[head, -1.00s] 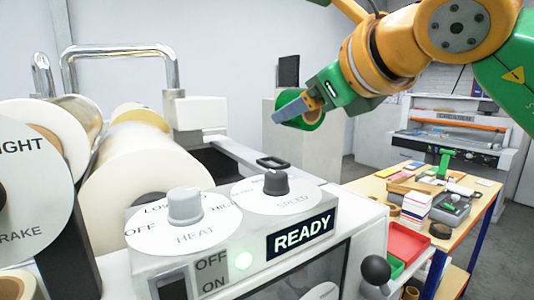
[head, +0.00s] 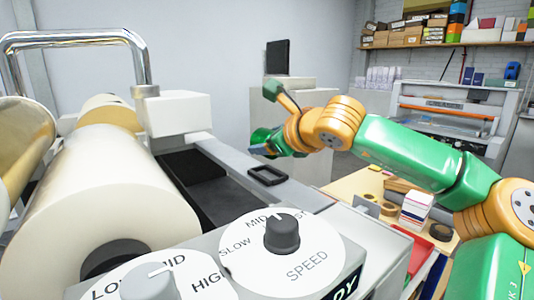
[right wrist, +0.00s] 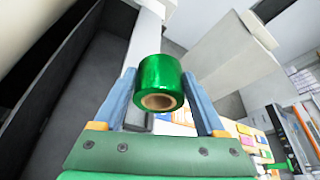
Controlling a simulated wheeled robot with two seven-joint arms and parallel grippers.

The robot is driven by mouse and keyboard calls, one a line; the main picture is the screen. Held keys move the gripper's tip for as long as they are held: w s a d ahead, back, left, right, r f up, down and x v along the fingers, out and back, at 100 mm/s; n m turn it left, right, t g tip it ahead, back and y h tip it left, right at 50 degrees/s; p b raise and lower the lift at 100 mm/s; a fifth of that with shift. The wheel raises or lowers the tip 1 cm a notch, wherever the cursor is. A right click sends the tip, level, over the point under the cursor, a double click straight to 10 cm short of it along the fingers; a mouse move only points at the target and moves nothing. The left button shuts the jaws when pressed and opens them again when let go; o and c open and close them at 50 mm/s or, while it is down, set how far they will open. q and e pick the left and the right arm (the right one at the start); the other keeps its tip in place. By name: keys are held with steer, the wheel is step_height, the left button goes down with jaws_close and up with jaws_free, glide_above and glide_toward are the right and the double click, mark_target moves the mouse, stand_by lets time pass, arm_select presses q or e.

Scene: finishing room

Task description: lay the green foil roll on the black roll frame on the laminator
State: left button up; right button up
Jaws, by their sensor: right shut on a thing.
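The green foil roll (head: 261,137) is held in my right gripper (head: 258,148), above and beyond the laminator's far right edge in the head view. In the right wrist view, the roll (right wrist: 160,72) sits between the two blue-grey fingers, its cardboard core end facing the camera. The black roll frame (head: 267,175) is a small rectangular frame on the grey top of the laminator (head: 232,160). It looks empty, and the roll is apart from it. I cannot make the frame out clearly in the right wrist view. My left gripper is out of view.
Large cream film rolls (head: 95,200) and a chrome bar (head: 75,40) stand on the left. A dark recess (head: 205,190) lies left of the frame. Control knobs (head: 282,232) stand up in front. A wooden table (head: 360,185) with boxes is at right.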

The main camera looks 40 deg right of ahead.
mark_target(272, 158)
steer(key=shift+w+d+f, duration=0.15)
steer(key=shift+w+f, duration=0.05)
steer(key=shift+f, duration=0.1)
step_height(272, 158, down, 4)
steer(key=shift+r, duration=0.15)
steer(key=shift+w+d, duration=0.15)
steer(key=o, duration=1.4)
steer(key=shift+s, duration=0.2)
